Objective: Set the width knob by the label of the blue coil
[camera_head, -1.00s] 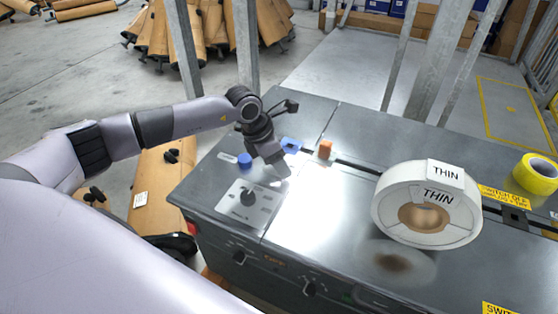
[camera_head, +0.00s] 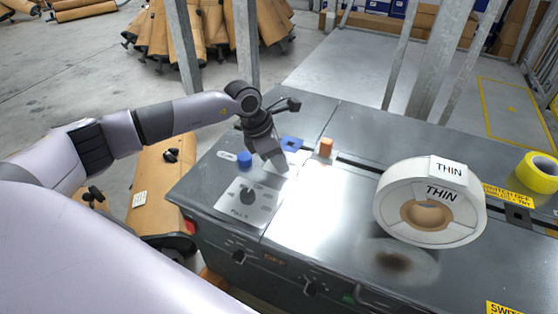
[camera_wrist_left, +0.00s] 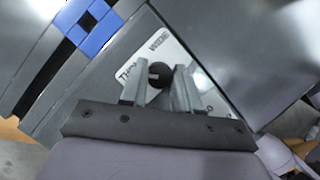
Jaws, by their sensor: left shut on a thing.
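The plate there reads THIN and WIDE, and a pale mark on the knob faces the THIN side. A large white coil (camera_head: 385,205) with THIN labels stands at right. I see no clearly blue coil. My right gripper is not in view.
A yellow roll (camera_head: 538,173) is at far right. Metal posts stand behind the machine.

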